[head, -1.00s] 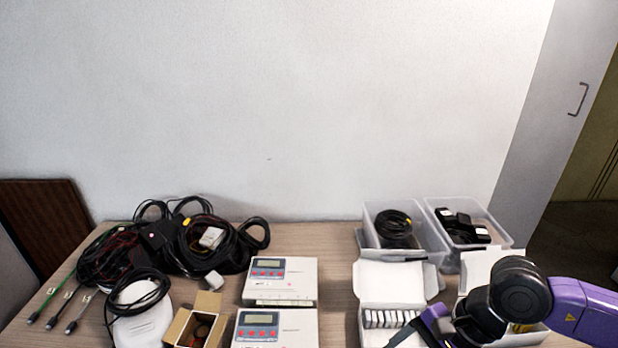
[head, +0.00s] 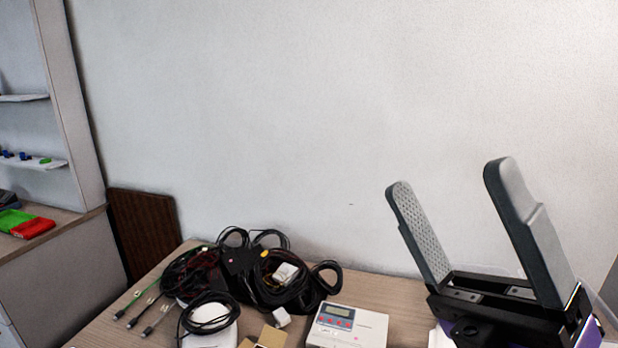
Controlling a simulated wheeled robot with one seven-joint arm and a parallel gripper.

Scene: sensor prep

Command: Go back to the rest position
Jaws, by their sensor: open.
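My gripper (head: 448,185) is at the right of the head view, raised with its two grey padded fingers pointing up. The fingers stand well apart with nothing between them. It is in front of the wall and hides the right part of the table (head: 385,283). My gripper touches nothing that I can see.
Coiled black cables (head: 265,275) lie on the table's left part. A white device with a display (head: 347,326) and a small cardboard box (head: 265,337) are at the front. Shelves (head: 30,162) and a side counter (head: 75,218) stand at the far left.

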